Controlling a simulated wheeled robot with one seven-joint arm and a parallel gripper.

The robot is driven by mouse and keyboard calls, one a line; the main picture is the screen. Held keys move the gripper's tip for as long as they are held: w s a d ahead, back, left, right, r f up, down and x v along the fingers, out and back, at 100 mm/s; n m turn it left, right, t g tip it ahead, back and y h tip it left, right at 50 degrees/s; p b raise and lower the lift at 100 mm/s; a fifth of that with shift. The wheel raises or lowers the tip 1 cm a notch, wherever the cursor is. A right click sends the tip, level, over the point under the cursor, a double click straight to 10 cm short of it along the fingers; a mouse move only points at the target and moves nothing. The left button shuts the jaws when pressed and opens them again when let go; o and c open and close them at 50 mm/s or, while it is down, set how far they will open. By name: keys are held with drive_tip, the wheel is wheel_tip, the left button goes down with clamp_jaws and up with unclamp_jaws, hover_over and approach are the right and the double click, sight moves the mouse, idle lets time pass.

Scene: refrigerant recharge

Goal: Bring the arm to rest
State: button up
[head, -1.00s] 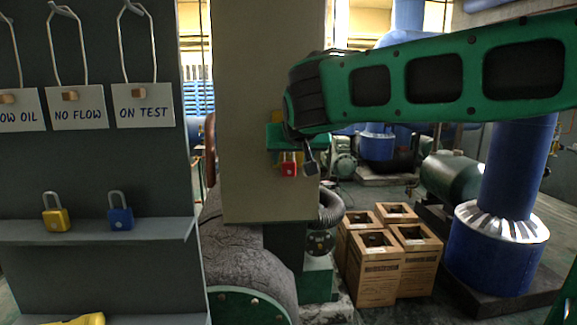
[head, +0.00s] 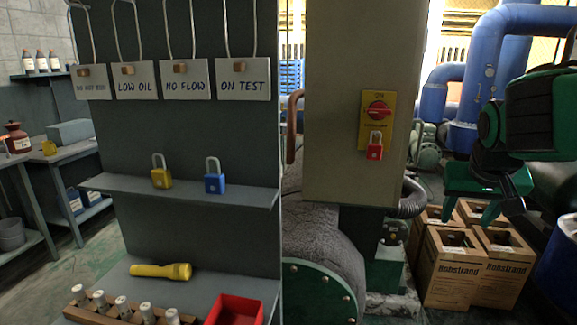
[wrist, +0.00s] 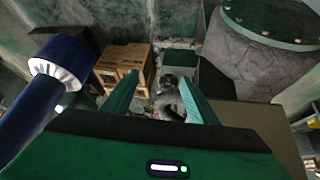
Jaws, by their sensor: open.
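My gripper (head: 472,212) is at the right of the head view, apart from the panel and in front of the cardboard boxes. It is open and empty. In the wrist view its two green fingers (wrist: 158,98) stand apart with nothing between them but the background. A red padlock (head: 375,150) hangs at the red rotary switch (head: 378,109) on its yellow plate, on the side of the tall beige cabinet (head: 338,100). My arm reaches in from the right edge.
A grey board with hanging tags (head: 243,84) stands left. Its shelf holds a yellow padlock (head: 162,176) and a blue padlock (head: 214,180). Below are a yellow flashlight (head: 160,270) and a red tray (head: 234,310). Cardboard boxes (head: 455,270) stand on the floor at right.

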drive_tip(key=s+d+f+g+y, duration=0.1)
drive_tip(key=s+f+g, duration=0.1)
drive_tip(key=s+f, duration=0.2)
drive_tip(key=s+d+f+m+g+y, duration=0.1)
drive_tip(key=s+f, duration=0.3)
drive_tip(key=s, duration=0.7)
drive_tip(key=s+d+f+m+g+y, duration=0.1)
drive_tip(key=s+f+g, duration=0.1)
drive_tip(key=s+f, duration=0.3)
drive_tip(key=s, duration=0.3)
drive_tip(key=shift+d+g, duration=0.15)
drive_tip(key=shift+g, duration=0.15)
drive_tip(key=shift+f, duration=0.1)
drive_tip(key=shift+w+f, duration=0.2)
drive_tip(key=shift+w, duration=0.35)
drive_tip(key=shift+c, duration=0.7)
